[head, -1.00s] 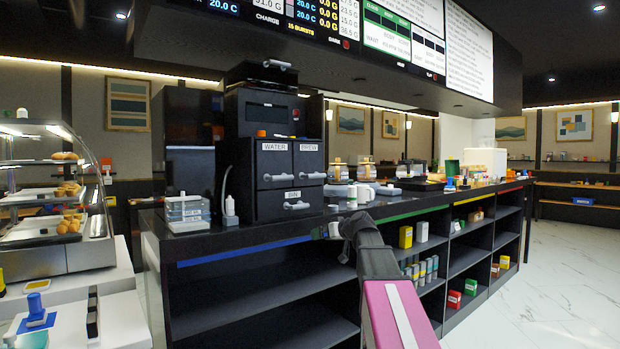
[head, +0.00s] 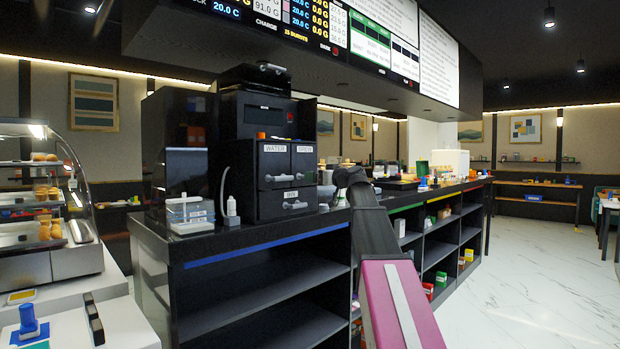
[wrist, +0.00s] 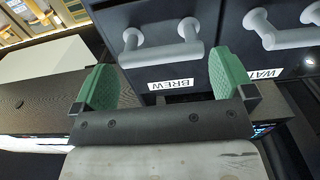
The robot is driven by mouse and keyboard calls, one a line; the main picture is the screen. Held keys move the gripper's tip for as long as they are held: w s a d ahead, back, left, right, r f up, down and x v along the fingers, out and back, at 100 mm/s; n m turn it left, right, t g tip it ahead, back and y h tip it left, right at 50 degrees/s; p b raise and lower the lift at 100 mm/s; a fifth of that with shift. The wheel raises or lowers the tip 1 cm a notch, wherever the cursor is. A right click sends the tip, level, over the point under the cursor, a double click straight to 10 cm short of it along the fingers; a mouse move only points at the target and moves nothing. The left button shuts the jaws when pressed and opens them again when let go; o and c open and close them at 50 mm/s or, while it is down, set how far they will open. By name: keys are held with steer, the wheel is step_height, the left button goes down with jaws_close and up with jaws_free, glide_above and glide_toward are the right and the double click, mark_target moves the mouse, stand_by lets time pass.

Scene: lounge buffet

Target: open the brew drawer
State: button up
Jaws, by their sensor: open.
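The brew drawer (head: 302,164) is a dark front with a white label in the black machine on the counter, right of the water drawer (head: 272,165). It looks shut. In the wrist view, which is upside down, the brew drawer's pale grey bar handle (wrist: 165,56) shows just beyond its BREW label (wrist: 171,85). My gripper (wrist: 164,80) is open, its green fingers spread either side of the label, with the handle ahead and nothing between the fingers. In the head view, my arm's end (head: 347,176) is right of the machine; the fingertips cannot be made out there.
The water drawer's handle (wrist: 280,36) is close beside the right finger in the wrist view. The bin drawer (head: 288,203) is below. Open shelves lie under the counter.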

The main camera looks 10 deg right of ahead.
steer(key=shift+x, duration=2.55)
steer(key=c, duration=1)
steer(key=shift+o, duration=0.2)
steer(key=v, duration=1.6)
steer(key=shift+s, duration=0.15)
steer(key=o, duration=1)
steer(key=shift+c, duration=0.2)
steer(key=v, duration=1)
steer(key=shift+s+d, duration=0.3)
